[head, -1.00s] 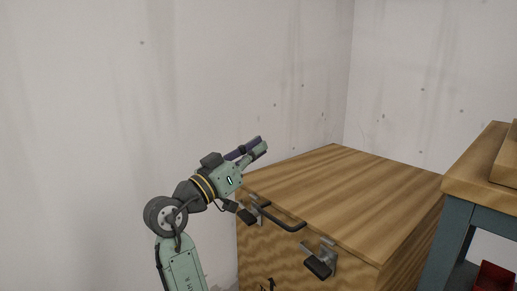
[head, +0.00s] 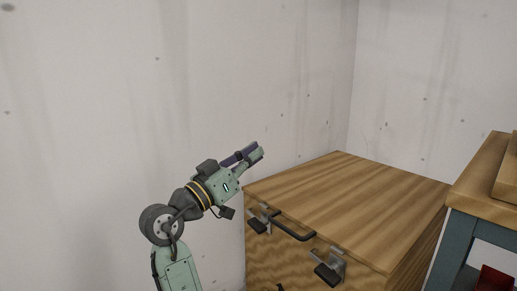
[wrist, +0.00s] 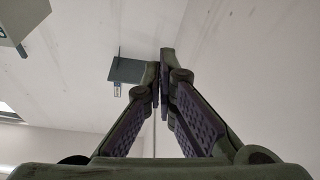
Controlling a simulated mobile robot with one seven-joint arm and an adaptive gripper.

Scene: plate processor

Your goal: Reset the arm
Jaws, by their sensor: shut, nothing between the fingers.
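My gripper (head: 258,151) is in the middle of the head view, at the end of my raised green arm. It points up and to the right, in front of the bare wall and up and left of a wooden crate (head: 350,205). In the wrist view its two fingers (wrist: 161,88) come together at the tips, shut with nothing between them. The gripper appears clear of the crate.
The crate has a dark handle (head: 295,230) and metal latches (head: 330,268) on its front. A workbench with a wooden top (head: 482,193) stands at the right, with a red object (head: 495,280) below it. The wall (head: 100,110) left of my arm is clear.

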